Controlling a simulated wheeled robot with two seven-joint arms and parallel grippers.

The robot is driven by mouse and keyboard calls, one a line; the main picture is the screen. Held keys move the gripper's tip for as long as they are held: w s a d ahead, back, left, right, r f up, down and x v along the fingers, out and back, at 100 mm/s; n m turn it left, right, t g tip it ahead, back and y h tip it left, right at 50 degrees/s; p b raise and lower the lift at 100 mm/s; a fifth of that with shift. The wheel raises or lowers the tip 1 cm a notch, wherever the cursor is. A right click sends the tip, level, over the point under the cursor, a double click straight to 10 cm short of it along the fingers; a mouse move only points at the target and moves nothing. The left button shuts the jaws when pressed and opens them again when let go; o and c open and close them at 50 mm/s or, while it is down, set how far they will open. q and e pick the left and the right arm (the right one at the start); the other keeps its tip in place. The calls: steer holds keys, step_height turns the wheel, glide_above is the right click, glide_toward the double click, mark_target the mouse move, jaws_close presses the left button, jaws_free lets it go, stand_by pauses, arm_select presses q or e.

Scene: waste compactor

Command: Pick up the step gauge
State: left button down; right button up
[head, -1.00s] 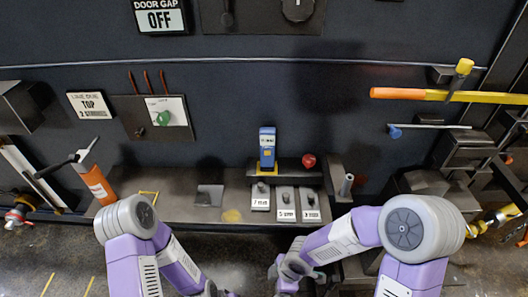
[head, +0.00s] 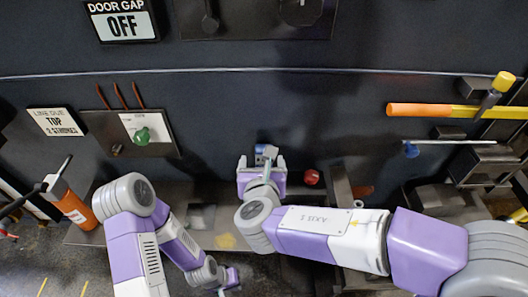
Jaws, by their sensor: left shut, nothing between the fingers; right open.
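A small blue device with a pale face (head: 266,152) stands upright at the shelf. It may be the step gauge, but I cannot read a name on it. My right gripper (head: 262,160) is open, with its fingers on either side of the device's visible top. The gripper and wrist hide the device's lower part, and I cannot tell whether the fingers touch it. My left gripper (head: 226,290) is shut and empty at the bottom, left of centre, away from the device.
A red knob (head: 312,177) sits close right of my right gripper. An orange bottle (head: 74,207) stands at the left. A long orange and yellow bar (head: 440,111) and a blue-tipped rod (head: 411,150) are at the right. My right arm covers much of the shelf.

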mark_target(259, 148)
steer(key=shift+b+x, duration=0.3)
steer(key=shift+x, duration=0.95)
steer(key=x, duration=0.4)
steer(key=shift+w+d+f+b, duration=0.2)
steer(key=shift+d+b, duration=0.05)
steer(key=shift+b, duration=0.1)
jaws_close()
steer(key=shift+r, duration=0.1)
